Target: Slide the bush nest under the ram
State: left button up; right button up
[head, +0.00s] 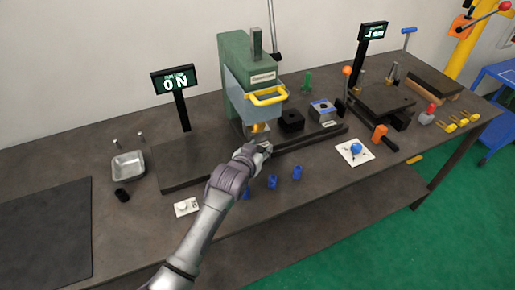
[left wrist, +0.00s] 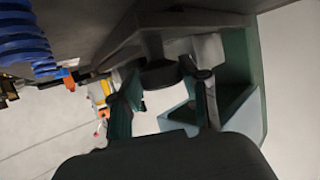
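The green press (head: 238,75) with a yellow guard handle (head: 267,97) stands at mid-bench. Its brass-coloured ram end (head: 259,128) points down just behind my left gripper (head: 264,148). A black block (head: 291,120) and a grey-blue block (head: 323,111) sit on the dark rail right of the ram; I cannot tell which is the bush nest. In the left wrist view, my left gripper's fingers (left wrist: 163,103) are spread, with a dark round knob (left wrist: 159,74) between or just beyond them and visible gaps on both sides. Contact is not clear. My right gripper is out of view.
Several blue bushes (head: 272,182) stand along the bench front, close to my left arm. A metal tray (head: 128,165) is at left.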

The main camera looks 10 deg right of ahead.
pick_arm(q)
jog(key=shift+o, duration=1.2)
jog(key=shift+s+d+r, duration=0.1)
jog(key=v, duration=1.2)
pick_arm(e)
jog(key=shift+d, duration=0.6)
